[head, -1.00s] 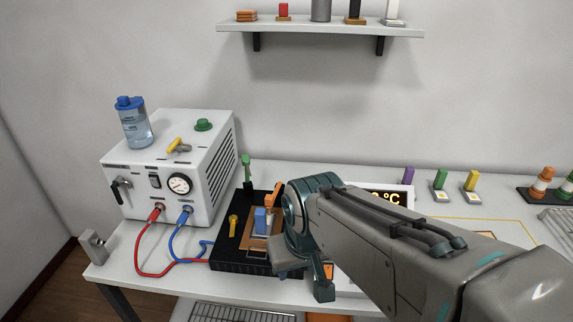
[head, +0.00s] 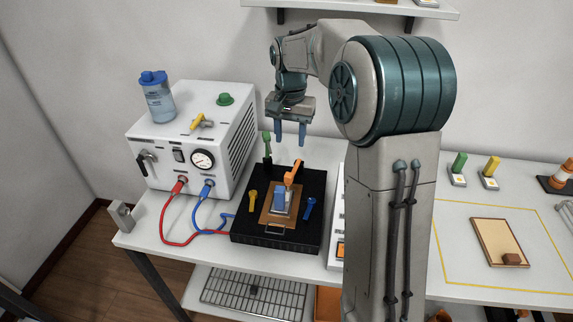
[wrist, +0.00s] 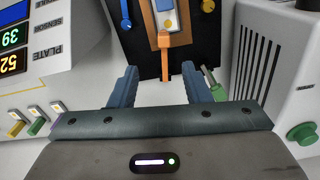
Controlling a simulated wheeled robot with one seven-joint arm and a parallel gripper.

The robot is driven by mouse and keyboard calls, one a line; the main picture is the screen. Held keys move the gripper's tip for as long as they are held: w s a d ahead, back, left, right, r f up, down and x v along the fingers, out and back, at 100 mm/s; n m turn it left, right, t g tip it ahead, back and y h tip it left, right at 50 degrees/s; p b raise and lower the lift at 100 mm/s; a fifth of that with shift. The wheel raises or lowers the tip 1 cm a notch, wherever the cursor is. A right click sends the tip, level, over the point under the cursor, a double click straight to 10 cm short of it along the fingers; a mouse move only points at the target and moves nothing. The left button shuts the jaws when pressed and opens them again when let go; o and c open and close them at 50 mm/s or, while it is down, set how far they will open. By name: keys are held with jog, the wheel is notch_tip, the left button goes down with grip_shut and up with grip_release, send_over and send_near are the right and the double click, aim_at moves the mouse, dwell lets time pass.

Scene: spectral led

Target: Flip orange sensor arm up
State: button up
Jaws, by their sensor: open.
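The orange sensor arm (head: 293,172) is at the back of a black device (head: 328,182), by a blue block (head: 281,201) on a copper-coloured plate. It looks slanted in the head view; its exact angle is hard to tell. My gripper (head: 291,138) is open and empty, fingers pointing down, above and behind the device. In the wrist view the orange sensor arm (wrist: 165,55) appears between and just beyond the fingertips of my gripper (wrist: 160,74), with no visible contact.
A green lever (head: 267,147) stands at the device's back left corner, close to one finger in the wrist view. A yellow knob (head: 252,198) and blue lever (head: 310,208) flank the plate. The white chiller box (head: 190,135) is left, with red and blue hoses.

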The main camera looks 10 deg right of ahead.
aim_at(289, 174)
jog(key=f, duration=0.4)
jog(key=w+f+p, duration=0.1)
jog(key=f, duration=0.9)
jog(key=shift+w+f, duration=0.1)
jog(key=shift+w, duration=0.1)
grip_shut()
